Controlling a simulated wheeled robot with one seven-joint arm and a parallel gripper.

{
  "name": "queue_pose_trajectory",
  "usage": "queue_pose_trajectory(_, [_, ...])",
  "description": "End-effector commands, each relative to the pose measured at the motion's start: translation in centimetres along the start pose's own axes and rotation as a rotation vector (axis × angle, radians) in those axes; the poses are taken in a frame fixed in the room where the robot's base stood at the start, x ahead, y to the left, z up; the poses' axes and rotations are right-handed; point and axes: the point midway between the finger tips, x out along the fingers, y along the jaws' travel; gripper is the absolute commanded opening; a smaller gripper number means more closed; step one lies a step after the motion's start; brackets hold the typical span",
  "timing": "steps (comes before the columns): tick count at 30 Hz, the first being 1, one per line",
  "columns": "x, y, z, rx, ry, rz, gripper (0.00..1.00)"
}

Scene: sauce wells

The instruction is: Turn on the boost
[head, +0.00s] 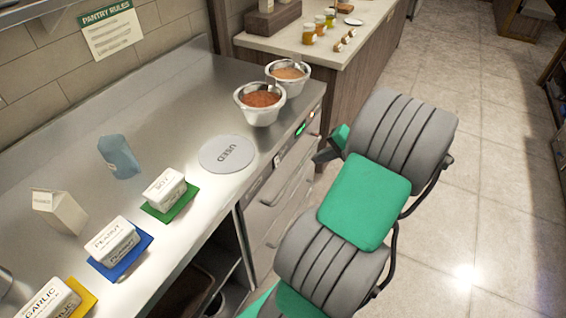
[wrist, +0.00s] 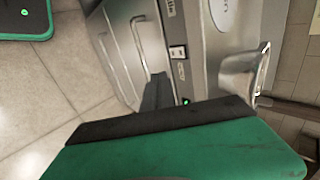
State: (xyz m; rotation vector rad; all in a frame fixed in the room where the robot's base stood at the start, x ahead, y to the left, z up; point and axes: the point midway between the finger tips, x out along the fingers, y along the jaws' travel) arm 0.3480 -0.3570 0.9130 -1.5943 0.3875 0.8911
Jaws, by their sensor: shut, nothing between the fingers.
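A small pale switch (wrist: 178,52) sits on the steel front panel in the wrist view, with small labels beside it that I cannot read. A green light (wrist: 186,101) glows farther along the panel. In the head view the control panel (head: 291,139) runs along the counter's front edge, with a green display and a small red light near its far end. My gripper (head: 324,155) is shut and empty, close in front of this panel. Its dark finger (wrist: 156,93) shows in the wrist view, apart from the pale switch. I cannot tell whether it touches the panel.
Drawers with bar handles (head: 294,187) lie below the panel. On the counter are two sauce bowls (head: 260,112), a round "USED" disc (head: 227,154), and labelled tubs on green, blue and yellow mats. The floor (head: 480,190) on the right is clear.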

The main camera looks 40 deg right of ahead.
Motion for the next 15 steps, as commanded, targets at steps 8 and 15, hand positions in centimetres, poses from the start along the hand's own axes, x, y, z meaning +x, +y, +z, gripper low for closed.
queue_pose_trajectory(8, [0.4, -0.2, 0.1, -0.005, -0.005, 0.001, 0.00])
queue_pose_trajectory(15, [4.1, -0.2, 0.3, -0.006, -0.010, 0.001, 0.00])
